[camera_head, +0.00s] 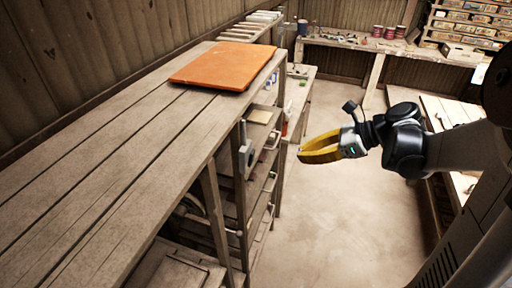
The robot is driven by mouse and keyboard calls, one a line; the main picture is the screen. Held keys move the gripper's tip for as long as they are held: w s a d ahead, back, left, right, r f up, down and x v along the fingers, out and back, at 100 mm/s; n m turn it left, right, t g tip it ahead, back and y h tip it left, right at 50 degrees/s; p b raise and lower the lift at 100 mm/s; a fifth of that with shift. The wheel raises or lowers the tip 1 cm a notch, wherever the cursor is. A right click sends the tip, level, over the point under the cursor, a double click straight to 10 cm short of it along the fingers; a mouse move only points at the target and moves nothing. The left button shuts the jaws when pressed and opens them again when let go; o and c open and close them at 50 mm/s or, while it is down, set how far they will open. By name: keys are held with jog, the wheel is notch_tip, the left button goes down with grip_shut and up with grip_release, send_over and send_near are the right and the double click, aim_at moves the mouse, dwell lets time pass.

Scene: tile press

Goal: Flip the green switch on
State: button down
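I cannot make out a clearly green switch in the head view. A small grey box (246,155) with a short knob or lever is fixed to the front post of the wooden shelf unit, facing the aisle; its colour and setting are too small to tell. My gripper (302,155) has yellow fingers and hangs over the aisle to the right of this box, apart from it and pointing left. The finger tips look near each other, but the angle hides whether they touch. I see nothing held in it.
A long wooden bench top (95,150) fills the left, with an orange board (225,66) on it. Drawers with handles (268,185) stick out below. The floor (325,225) in the aisle is clear. A back table (345,44) holds red cans.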

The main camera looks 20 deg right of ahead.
jog(key=shift+s, duration=0.15)
send_near(252, 161)
jog(key=x, duration=0.6)
jog(key=shift+s+d+f, duration=0.15)
jog(key=shift+d+f, duration=0.05)
jog(key=shift+f, duration=0.1)
jog(key=shift+w+a, duration=0.3)
jog(key=shift+a, duration=0.05)
